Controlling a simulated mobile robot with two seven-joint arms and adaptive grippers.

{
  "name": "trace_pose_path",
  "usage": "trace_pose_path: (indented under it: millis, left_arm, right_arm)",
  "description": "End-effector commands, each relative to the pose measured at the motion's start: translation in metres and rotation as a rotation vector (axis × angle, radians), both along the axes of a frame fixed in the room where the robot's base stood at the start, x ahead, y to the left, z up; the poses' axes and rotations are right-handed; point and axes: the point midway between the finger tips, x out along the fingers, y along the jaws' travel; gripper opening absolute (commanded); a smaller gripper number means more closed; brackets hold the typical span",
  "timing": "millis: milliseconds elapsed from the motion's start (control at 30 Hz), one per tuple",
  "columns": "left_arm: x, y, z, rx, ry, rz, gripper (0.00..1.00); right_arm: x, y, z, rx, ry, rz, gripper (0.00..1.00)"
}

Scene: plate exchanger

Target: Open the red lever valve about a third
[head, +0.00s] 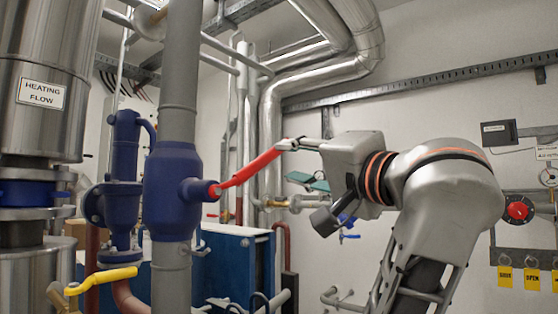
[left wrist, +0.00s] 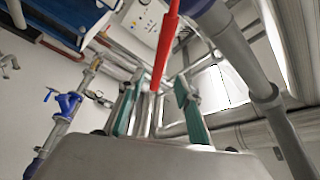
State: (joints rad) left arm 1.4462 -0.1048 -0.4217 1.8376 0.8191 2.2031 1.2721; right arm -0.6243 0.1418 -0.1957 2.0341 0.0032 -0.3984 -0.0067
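The red lever (head: 250,169) runs from the hub of the blue valve body (head: 172,190) and slants up to the right. The valve body sits on an upright grey pipe. My left gripper (head: 290,162) is at the lever's outer end, its fingers spread. In the left wrist view the lever (left wrist: 166,45) comes in from the top, with its end between the green-padded fingers (left wrist: 158,88). Gaps show on both sides of the lever there. In the head view the upper finger overlaps the lever's tip, so contact cannot be told. My right gripper is not in view.
A yellow lever (head: 103,275) is at the lower left, beside the blue fitting (head: 122,190). A blue-handled valve (head: 347,228) is behind my wrist. A red round knob (head: 519,209) and yellow tags (head: 505,276) are at the right. Metal-clad pipes (head: 272,110) stand behind the lever.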

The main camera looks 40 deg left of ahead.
Motion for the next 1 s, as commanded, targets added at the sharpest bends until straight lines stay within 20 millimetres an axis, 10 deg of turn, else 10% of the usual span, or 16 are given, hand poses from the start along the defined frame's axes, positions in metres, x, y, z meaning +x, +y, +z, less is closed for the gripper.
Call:
trace_pose_path:
  millis: [1000]
  left_arm:
    - [-0.005, -0.016, -0.018, 0.054, 0.109, 0.091, 0.34]
  right_arm:
    - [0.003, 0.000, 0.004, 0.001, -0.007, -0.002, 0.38]
